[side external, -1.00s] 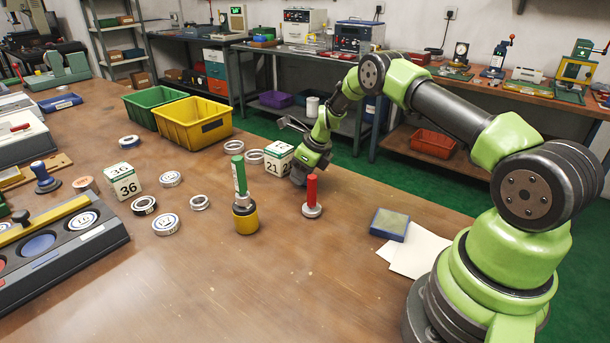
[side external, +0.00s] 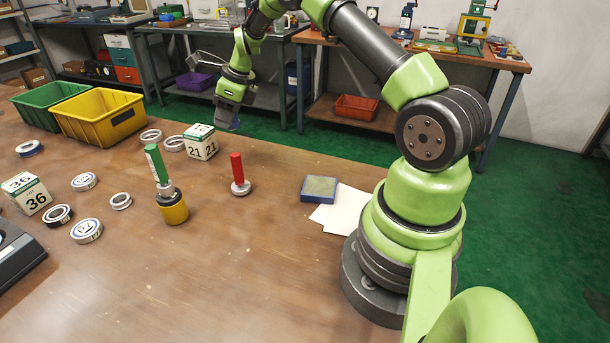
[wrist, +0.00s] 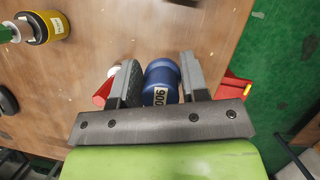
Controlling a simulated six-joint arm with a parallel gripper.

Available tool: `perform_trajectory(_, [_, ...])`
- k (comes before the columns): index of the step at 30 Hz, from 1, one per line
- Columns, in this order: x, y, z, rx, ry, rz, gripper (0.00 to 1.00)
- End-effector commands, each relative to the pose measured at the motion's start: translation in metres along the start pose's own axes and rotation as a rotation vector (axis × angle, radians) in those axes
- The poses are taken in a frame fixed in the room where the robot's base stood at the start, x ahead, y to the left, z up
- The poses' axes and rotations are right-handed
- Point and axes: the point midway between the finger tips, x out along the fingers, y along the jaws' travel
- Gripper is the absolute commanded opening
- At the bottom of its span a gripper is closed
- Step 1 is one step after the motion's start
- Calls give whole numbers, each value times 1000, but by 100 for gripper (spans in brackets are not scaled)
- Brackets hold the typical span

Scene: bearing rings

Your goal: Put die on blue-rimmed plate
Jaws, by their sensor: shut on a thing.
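My gripper (wrist: 161,87) is shut on the die, a blue cylinder (wrist: 161,76) with a pale "006"-like label. In the side view, my gripper (side external: 232,112) is raised near the table's far edge, right of and behind the white 21 cube (side external: 201,142). A bit of the blue die shows below the jaws (side external: 235,125). The blue-rimmed plate (side external: 319,189), square with a grey-green top, lies on the table right of the red-handled stamp (side external: 239,175). It is apart from my gripper and looks empty.
A green-handled tool in a yellow base (side external: 173,207) stands left of the red-handled stamp. White sheets (side external: 341,209) lie beside the plate. Several rings, a 36 cube (side external: 26,193) and a yellow bin (side external: 99,115) are at the left. The front middle of the table is clear.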

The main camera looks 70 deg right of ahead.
Motion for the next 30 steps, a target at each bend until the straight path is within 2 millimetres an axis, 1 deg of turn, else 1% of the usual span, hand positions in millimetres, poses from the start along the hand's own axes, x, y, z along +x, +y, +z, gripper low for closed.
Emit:
perform_trajectory(5, [-15, 4, -35, -206, -1, 89, 15])
perform_trajectory(11, [-38, 22, -83, -535, -2, 227, 15])
perform_trajectory(14, [-52, 36, -109, -731, -3, 309, 15])
perform_trajectory(18, [-74, 61, -145, -1018, -2, 427, 15])
perform_trajectory(21, [-88, 80, -166, -1197, -2, 500, 15])
perform_trajectory(24, [-96, 93, -178, -1313, -2, 546, 15])
perform_trajectory(26, [-99, 98, -182, -1355, -2, 563, 15])
perform_trajectory(28, [-97, 101, -187, -1384, -3, 576, 15])
perform_trajectory(30, [-88, 103, -193, -1395, -5, 586, 15])
